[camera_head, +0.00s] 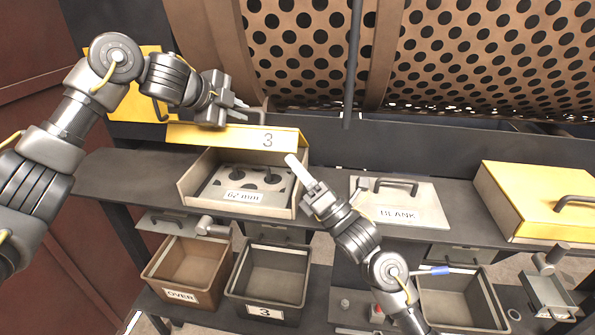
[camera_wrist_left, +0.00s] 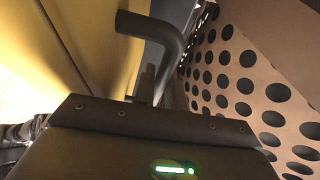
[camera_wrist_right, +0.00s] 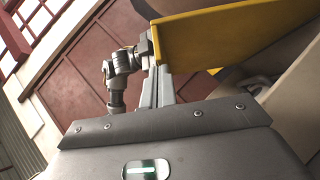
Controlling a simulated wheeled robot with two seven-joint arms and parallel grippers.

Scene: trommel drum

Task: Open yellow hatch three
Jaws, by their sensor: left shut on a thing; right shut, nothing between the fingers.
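Yellow hatch three (camera_head: 235,138) stands raised at the back of its box, its "3" edge facing me. The box (camera_head: 190,190) beneath is open and shows a plate (camera_head: 245,198) labelled "62 mm" with dark holes. My left gripper (camera_head: 238,103) is shut on the hatch's dark bar handle (camera_head: 264,113); the handle also shows in the left wrist view (camera_wrist_left: 160,30). My right gripper (camera_head: 294,165) is shut and empty by the box's right end. The yellow lid (camera_wrist_right: 205,40) shows just beyond its fingers (camera_wrist_right: 157,85); I cannot tell if they touch.
A perforated drum (camera_head: 310,50) lies behind. Bins marked "OVER" (camera_head: 180,295) and "3" (camera_head: 265,312) sit below, with another bin (camera_head: 460,312) at right.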

